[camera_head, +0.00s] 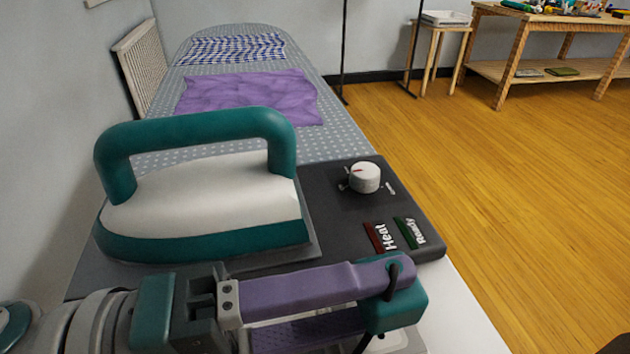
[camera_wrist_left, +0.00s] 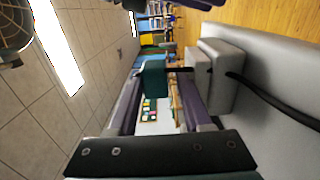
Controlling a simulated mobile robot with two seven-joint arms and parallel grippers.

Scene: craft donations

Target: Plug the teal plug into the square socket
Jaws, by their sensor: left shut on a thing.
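The teal plug (camera_head: 402,306) is at the tips of my left gripper (camera_head: 385,297), which is shut on it between two purple fingers. It also shows in the left wrist view (camera_wrist_left: 154,80), between the same fingers. A black cord comes off the plug. In the head view the plug is over the pale surface near the bottom edge, and a light grey plate (camera_head: 412,344) shows partly beneath it. The plug and fingers cover much of that plate, so I cannot make out a square socket.
A teal and white iron (camera_head: 205,190) stands on a dark panel (camera_head: 330,215) with a white knob (camera_head: 365,177), just beyond my left gripper. A purple cloth (camera_head: 250,97) lies on the dotted board behind. Open wooden floor is at right.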

